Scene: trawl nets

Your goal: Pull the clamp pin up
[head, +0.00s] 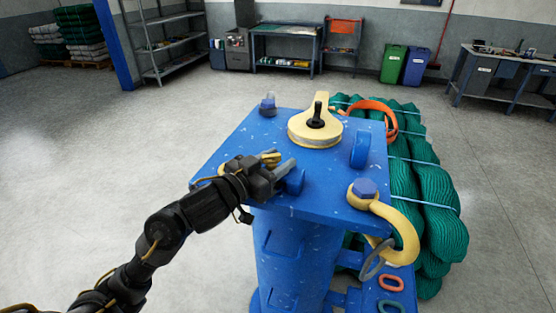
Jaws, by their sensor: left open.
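My left gripper (277,165) is over the left front part of a blue stand's top plate (315,205). It is open. A small yellow part (270,158) shows right by its fingers, partly hidden by them; I cannot tell if they touch. A blue lug (294,182) is partly hidden just under the fingers. Farther back, a cream disc (314,133) with an upright black handle (317,115) sits on the plate, apart from the gripper. I cannot tell which part is the clamp pin. My right gripper is out of view.
An upright blue lug (360,149) and a blue bolt in a yellow shackle (378,220) stand on the plate's right side. Another bolt (268,104) is at the back left corner. Green net bundles (430,195) lie right of the stand. Floor at left is clear.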

